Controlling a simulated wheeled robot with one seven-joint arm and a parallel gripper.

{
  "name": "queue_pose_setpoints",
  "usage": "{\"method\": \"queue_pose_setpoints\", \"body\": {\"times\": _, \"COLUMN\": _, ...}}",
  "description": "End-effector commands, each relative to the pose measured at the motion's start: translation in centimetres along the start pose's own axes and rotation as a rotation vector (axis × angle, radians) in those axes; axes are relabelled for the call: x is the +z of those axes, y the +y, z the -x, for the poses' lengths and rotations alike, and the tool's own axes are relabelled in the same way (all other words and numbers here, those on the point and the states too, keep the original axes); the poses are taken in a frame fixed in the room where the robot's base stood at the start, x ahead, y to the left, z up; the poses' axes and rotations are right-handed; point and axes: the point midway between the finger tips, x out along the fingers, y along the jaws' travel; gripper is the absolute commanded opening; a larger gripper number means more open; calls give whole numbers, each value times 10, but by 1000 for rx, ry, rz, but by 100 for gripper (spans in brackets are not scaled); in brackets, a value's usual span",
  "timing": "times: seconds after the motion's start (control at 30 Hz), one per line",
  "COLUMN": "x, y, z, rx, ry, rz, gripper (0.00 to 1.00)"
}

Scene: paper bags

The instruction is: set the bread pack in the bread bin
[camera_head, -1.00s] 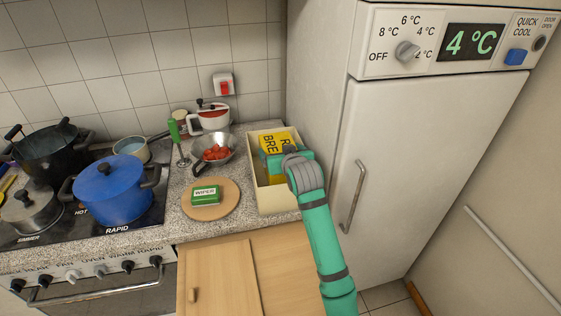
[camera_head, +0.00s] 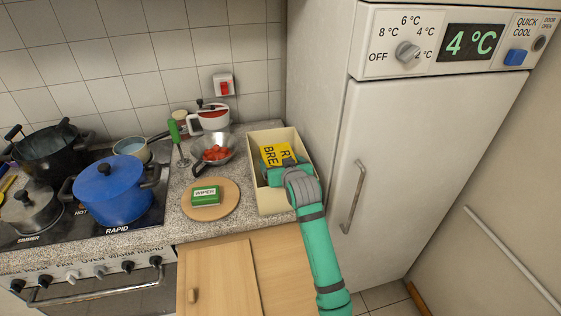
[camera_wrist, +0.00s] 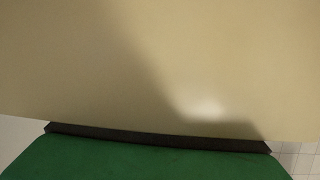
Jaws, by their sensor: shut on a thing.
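The bread pack (camera_head: 276,154) is yellow with dark lettering, partly read as "BRE" and "R". It is inside the walls of the cream bread bin (camera_head: 264,202), towards its middle. My gripper (camera_head: 277,168) reaches into the bin from the front right and is shut on the pack. My gripper and wrist hide the pack's lower part, so I cannot tell whether it touches the bin floor. In the wrist view a plain beige surface fills most of the picture, with a green part and a dark edge below.
The fridge (camera_head: 420,170) stands close to the bin's right. To its left are a round board (camera_head: 225,208) with a green "WIPER" box (camera_head: 205,196) and a metal bowl of red pieces (camera_head: 215,152). A blue pot (camera_head: 112,195) sits on the hob.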

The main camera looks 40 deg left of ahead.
Motion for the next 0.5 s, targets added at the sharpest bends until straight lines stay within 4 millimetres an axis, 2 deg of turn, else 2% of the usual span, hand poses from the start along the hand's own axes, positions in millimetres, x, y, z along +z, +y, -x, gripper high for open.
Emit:
{"method": "queue_pose_setpoints", "body": {"times": 0.17, "x": 1, "y": 0, "z": -1, "rx": 1, "ry": 3, "rz": 1, "gripper": 51}}
{"method": "queue_pose_setpoints", "body": {"times": 0.2, "x": 2, "y": 0, "z": -1, "rx": 0, "ry": 0, "rz": 1, "gripper": 91}}
{"method": "queue_pose_setpoints", "body": {"times": 0.23, "x": 2, "y": 0, "z": -1, "rx": 0, "ry": 0, "rz": 1, "gripper": 98}}
{"method": "queue_pose_setpoints", "body": {"times": 0.5, "x": 1, "y": 0, "z": -1, "rx": 0, "ry": 0, "rz": 1, "gripper": 100}}
